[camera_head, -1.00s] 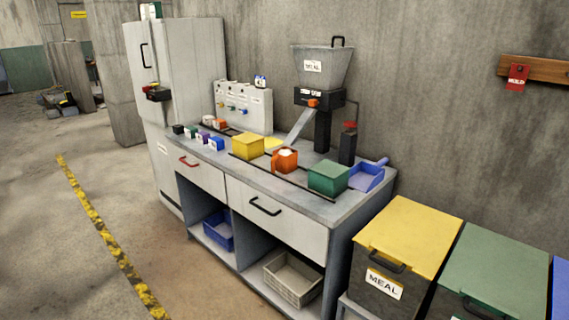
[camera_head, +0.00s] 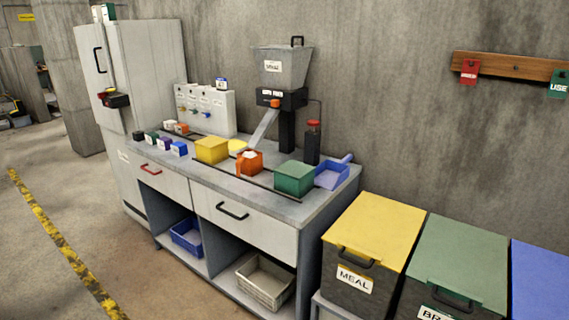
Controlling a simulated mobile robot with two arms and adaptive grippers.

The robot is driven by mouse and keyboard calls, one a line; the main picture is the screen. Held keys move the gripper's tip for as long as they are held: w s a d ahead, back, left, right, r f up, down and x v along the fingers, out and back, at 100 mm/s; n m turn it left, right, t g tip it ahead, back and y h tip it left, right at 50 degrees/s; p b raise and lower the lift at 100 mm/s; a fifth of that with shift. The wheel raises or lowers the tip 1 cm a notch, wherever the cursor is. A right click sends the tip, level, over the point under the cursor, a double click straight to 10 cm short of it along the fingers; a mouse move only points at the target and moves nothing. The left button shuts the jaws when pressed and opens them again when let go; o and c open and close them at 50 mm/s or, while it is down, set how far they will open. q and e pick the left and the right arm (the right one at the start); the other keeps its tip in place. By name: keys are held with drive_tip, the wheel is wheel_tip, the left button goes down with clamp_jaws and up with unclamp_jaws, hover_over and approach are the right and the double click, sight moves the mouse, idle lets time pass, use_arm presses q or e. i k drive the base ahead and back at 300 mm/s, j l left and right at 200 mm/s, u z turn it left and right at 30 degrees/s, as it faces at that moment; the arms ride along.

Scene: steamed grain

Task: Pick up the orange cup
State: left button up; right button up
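An orange cup (camera_head: 249,163) with pale contents at its top stands on the grey counter (camera_head: 318,205), in front of the chute of a grey hopper machine. It stands between a yellow box (camera_head: 211,150) on its left and a green box (camera_head: 294,178) on its right. A smaller orange object (camera_head: 182,128) sits at the back left of the counter, partly hidden. Neither of my grippers is in view.
A hopper machine (camera_head: 283,68) stands behind the cup. A blue scoop (camera_head: 332,174) lies at the counter's right. Bins with yellow (camera_head: 375,230), green (camera_head: 459,262) and blue (camera_head: 540,280) lids stand at the right. Open floor (camera_head: 40,185) lies left.

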sight(249, 162)
drive_tip(key=i+j+z, duration=0.55)
drive_tip(key=j+z, duration=0.3)
drive_tip(key=i+j, duration=0.05)
drive_tip(key=j, duration=0.05)
